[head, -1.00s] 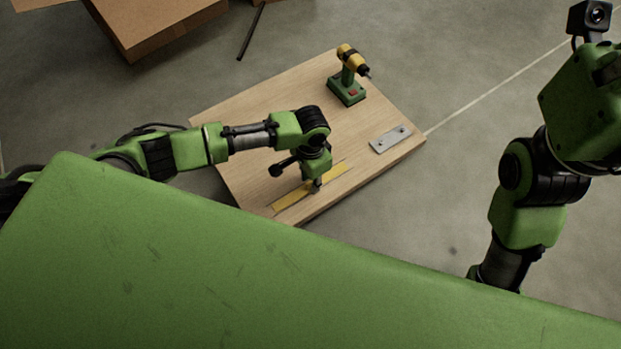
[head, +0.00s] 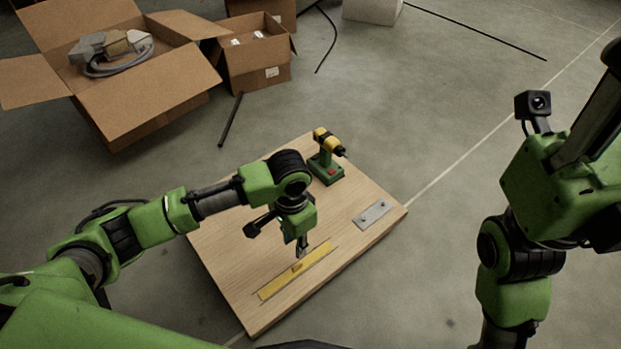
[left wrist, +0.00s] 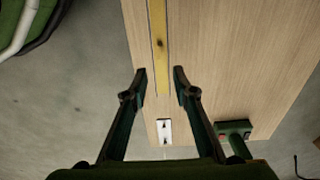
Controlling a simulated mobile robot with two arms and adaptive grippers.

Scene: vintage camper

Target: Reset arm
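My left gripper (head: 301,249) hangs pointing down over the wooden board (head: 230,245), close above a yellow strip (head: 285,277). In the left wrist view its two fingers (left wrist: 160,73) are spread apart, with the yellow strip (left wrist: 158,40) showing between and beyond them and nothing held. A small tan piece (head: 297,267) sits on the strip near the fingertips. My right arm (head: 515,255) stands raised at the right of the head view; its fingers are not visible.
Open cardboard boxes (head: 150,105) and a dark rod (head: 231,120) lie beyond on the concrete floor. Floor right of the board is clear.

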